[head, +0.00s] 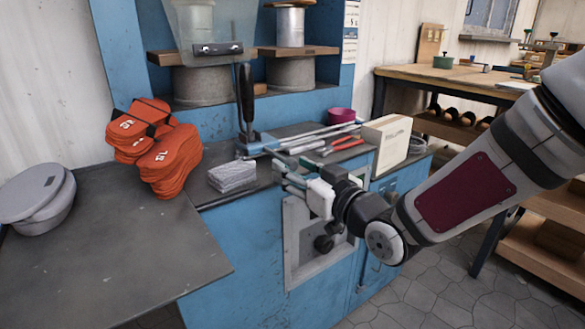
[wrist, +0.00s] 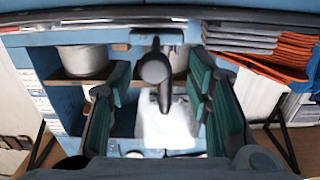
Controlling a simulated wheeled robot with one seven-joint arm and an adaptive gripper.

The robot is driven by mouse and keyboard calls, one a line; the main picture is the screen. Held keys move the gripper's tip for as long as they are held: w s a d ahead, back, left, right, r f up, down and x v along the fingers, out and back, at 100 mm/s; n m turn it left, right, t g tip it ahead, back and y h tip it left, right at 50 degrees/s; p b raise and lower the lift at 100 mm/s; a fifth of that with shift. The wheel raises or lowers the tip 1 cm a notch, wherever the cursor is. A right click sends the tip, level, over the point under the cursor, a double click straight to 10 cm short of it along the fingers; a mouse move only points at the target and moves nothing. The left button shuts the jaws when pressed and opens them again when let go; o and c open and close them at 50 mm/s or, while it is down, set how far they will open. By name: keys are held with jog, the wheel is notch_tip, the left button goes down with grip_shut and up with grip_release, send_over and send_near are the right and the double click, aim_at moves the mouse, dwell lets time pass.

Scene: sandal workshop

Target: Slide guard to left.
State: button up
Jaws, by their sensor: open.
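The guard (head: 207,22) is a clear, milky panel with a dark handle (head: 218,49), in front of the blue machine frame's opening. It stands towards the left of that opening in the head view, its top cut off by the picture edge. In the wrist view, which looks upside down, the guard (wrist: 165,128) is a pale panel behind a black lever, between my fingers. My gripper (head: 280,172) has green-lined fingers and is open and empty. It is low and to the right of the guard, apart from it. It also shows in the wrist view (wrist: 160,105).
A black-handled upright lever (head: 245,95) stands between my gripper and the guard. Orange sandals (head: 150,145), a grey stack (head: 232,177), red-handled pliers (head: 343,145) and a cream box (head: 387,142) crowd the bench. Grey spools (head: 291,74) stand at the opening. The grey tabletop (head: 110,250) is mostly bare.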

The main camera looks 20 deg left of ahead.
jog(key=v, duration=0.6)
jog(key=shift+s+d, duration=0.2)
